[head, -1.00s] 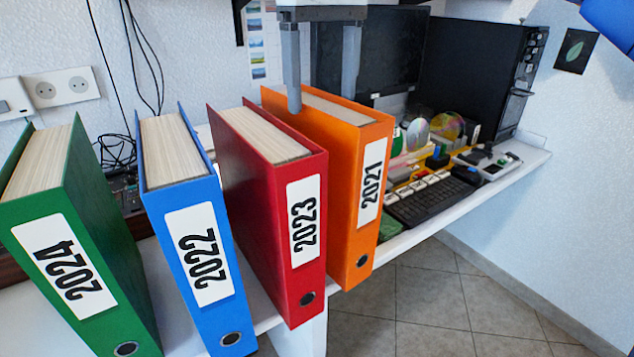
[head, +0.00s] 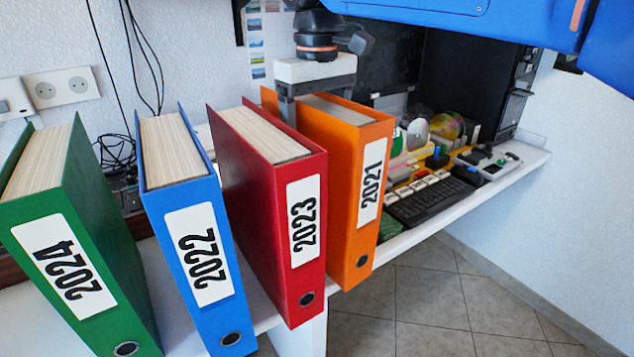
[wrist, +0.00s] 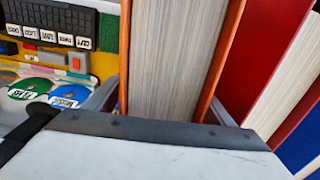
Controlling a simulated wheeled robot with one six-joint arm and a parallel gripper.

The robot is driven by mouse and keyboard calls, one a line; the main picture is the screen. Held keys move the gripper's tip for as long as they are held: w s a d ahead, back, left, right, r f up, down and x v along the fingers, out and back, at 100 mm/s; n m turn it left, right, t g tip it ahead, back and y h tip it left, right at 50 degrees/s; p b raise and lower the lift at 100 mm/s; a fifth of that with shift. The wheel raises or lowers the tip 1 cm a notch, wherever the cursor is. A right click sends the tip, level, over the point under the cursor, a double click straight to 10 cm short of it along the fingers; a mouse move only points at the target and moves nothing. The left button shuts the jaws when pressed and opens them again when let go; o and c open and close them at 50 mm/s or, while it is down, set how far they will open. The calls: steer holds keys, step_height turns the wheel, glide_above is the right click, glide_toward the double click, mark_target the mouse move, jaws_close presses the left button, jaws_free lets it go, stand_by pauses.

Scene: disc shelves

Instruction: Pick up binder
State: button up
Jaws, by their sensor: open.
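The orange binder (head: 347,180), its label reading like 2021, stands upright at the right end of the binder row. My open gripper (head: 316,98) is lowered over its rear top part. One finger is in the gap between the orange and red binders; the other is mostly hidden behind the orange binder. In the wrist view the orange binder's pages and covers (wrist: 164,60) lie between the two fingers (wrist: 162,104), one on each side. I cannot tell whether either finger touches a cover.
The red 2023 binder (head: 270,190) stands close on the left, then the blue 2022 binder (head: 190,220) and green 2024 binder (head: 75,230). A keyboard (head: 432,200), discs (head: 447,126) and a black computer case (head: 478,75) are to the right on the white shelf (head: 410,243).

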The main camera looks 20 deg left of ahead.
jaws_close()
steer(key=shift+r, duration=0.1)
